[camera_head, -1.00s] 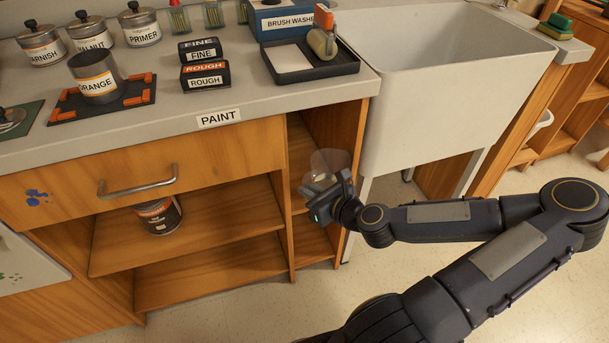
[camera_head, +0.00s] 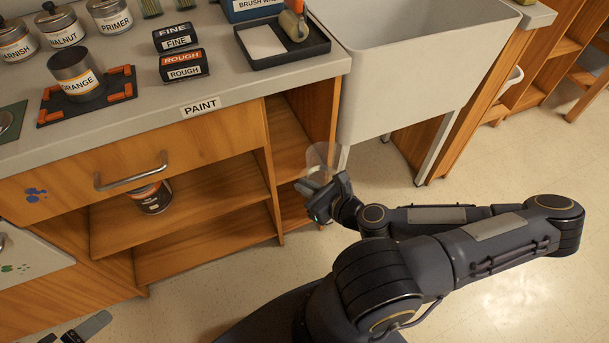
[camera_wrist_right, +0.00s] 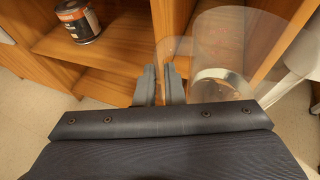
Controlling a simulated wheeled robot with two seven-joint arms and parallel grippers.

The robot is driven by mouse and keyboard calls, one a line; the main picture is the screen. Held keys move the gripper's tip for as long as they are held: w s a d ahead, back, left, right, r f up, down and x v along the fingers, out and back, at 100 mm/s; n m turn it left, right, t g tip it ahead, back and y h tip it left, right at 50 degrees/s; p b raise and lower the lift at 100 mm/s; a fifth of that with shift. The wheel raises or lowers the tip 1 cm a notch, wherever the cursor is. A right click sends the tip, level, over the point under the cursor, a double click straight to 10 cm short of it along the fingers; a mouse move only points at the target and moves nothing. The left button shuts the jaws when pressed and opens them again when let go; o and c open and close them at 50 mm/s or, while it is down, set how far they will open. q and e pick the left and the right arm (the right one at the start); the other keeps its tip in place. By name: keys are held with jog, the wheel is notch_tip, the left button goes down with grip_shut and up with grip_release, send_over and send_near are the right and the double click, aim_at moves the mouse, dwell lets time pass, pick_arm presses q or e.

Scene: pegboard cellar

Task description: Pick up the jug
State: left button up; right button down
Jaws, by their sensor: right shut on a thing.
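The jug (camera_head: 317,157) is clear and see-through, held in front of the narrow open shelf section beside the sink. In the right wrist view the jug (camera_wrist_right: 228,38) stands to the right of the fingers, large and close. My right gripper (camera_head: 313,190) is shut on the jug at its near side. Its two grey fingers (camera_wrist_right: 160,86) are close together in the wrist view, and the grip point is hard to make out. A grey and black part, perhaps my left gripper (camera_head: 90,327), shows at the bottom left edge; its jaws are unclear.
The paint bench (camera_head: 215,124) has open shelves (camera_head: 200,247) with a can (camera_head: 152,197) on one. The white sink (camera_head: 400,95) stands right of the jug. The floor in front is clear.

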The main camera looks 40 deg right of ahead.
pick_arm(q)
jog(key=shift+r+p, duration=0.85)
jog(key=shift+r, duration=0.35)
jog(key=shift+r, duration=0.1)
